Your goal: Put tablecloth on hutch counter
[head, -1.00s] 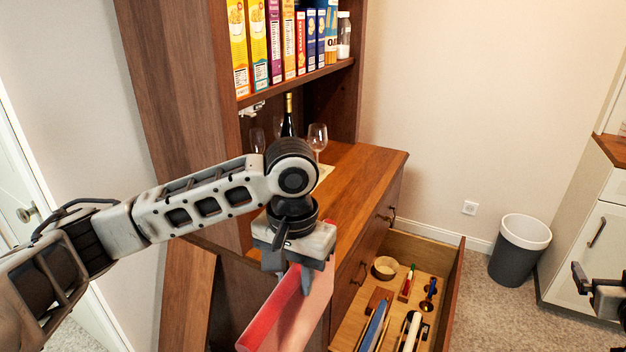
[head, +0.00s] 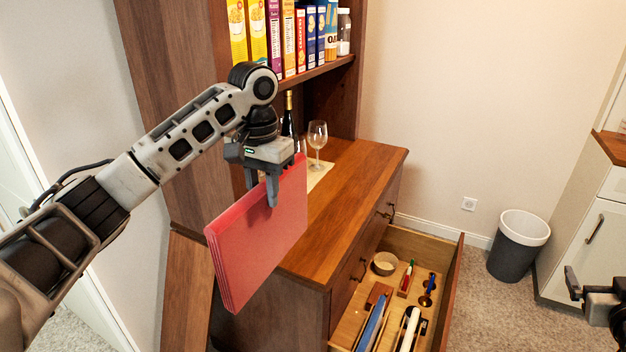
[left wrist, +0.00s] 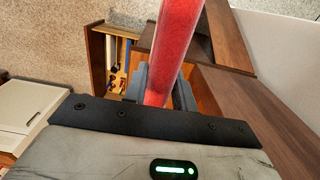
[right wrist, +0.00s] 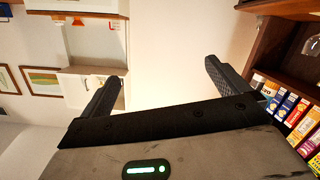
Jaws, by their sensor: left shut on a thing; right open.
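The tablecloth (head: 262,240) is a folded red bundle, held upright on edge and slightly tilted. My left gripper (head: 272,190) is shut on its upper edge, holding it in front of the hutch counter's near end. In the left wrist view the red tablecloth (left wrist: 174,50) runs up between the fingers. The hutch counter (head: 355,190) is brown wood with a clear front stretch; the tablecloth hides part of its near end. My right gripper (head: 572,283) is at the right edge of the head view, away from the hutch. In the right wrist view it is open and empty (right wrist: 165,90).
A wine glass (head: 317,140) and a dark bottle (head: 288,118) stand at the back of the counter. Cereal boxes (head: 275,40) fill the shelf above. An open drawer (head: 450,290) with several utensils juts out below. A grey bin (head: 517,250) stands right.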

